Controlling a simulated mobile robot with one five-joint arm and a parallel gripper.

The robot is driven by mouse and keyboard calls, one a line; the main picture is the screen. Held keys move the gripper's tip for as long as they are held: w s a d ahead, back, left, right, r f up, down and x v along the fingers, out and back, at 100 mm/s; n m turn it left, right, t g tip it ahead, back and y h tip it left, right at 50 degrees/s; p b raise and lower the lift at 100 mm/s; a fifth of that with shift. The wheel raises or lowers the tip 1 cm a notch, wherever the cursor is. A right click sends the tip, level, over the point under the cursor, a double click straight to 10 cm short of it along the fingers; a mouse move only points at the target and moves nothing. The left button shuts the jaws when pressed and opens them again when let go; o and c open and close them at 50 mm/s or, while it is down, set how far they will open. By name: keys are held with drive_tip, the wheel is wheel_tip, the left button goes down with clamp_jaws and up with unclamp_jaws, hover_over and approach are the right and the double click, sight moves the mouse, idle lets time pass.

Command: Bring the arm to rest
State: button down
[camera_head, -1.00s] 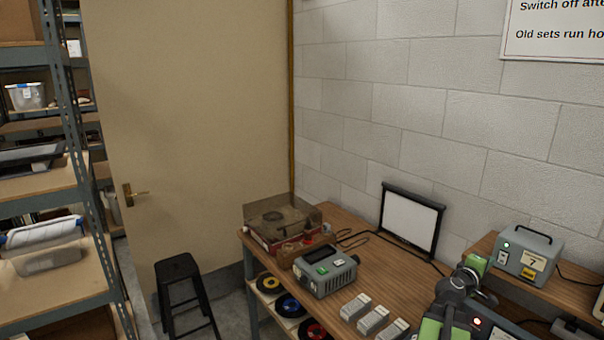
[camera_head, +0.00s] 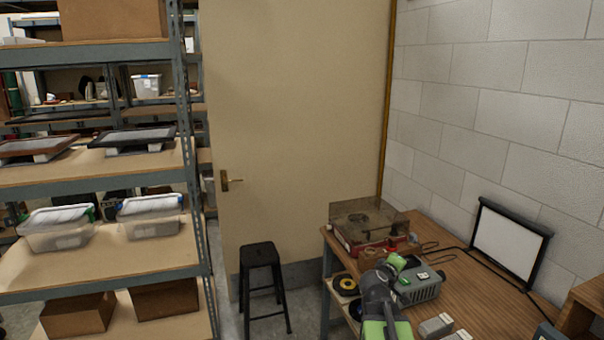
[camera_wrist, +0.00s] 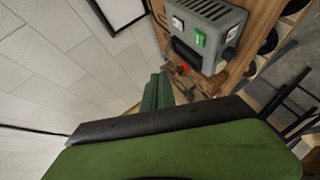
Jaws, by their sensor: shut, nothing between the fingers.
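My arm (camera_head: 378,292), grey with green parts, rises from the bottom edge of the head view. It passes in front of the workbench and partly covers the grey device on it. In the wrist view my gripper (camera_wrist: 157,92) shows as green fingers close together, with nothing held. They point toward the bench, and a broad green and black part of my arm fills the bottom of that view. The grey device (camera_head: 424,289) with a green button stands on the wooden workbench (camera_head: 480,290); it also shows in the wrist view (camera_wrist: 208,30), beyond the fingers.
A black stool (camera_head: 260,257) stands before the beige door (camera_head: 290,120). Shelving (camera_head: 100,180) with bins is at left. Floor shows between shelving and stool.

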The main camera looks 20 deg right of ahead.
drive_tip(key=w+a+f+y, duration=0.1)
drive_tip(key=a+f+y, duration=0.15)
drive_tip(key=a, duration=0.55)
drive_tip(key=w+a+f+y, duration=0.1)
drive_tip(key=w+a+f, duration=0.15)
drive_tip(key=a, duration=0.45)
drive_tip(key=s+a+f+m+g+y, duration=0.1)
drive_tip(key=s+a+f+g+y, duration=0.2)
drive_tip(key=a, duration=0.6)
drive_tip(key=s+a+f+m+g+y, duration=0.1)
drive_tip(key=s+a+f, duration=0.35)
drive_tip(key=a, duration=0.55)
drive_tip(key=s+a+f+m+g+y, duration=0.1)
drive_tip(key=s+f+m+g+y, duration=0.1)
drive_tip(key=s, duration=0.6)
drive_tip(key=shift+s+a+f+g+y, duration=0.4)
drive_tip(key=shift+f+g+y, duration=0.3)
drive_tip(key=shift+g, duration=0.6)
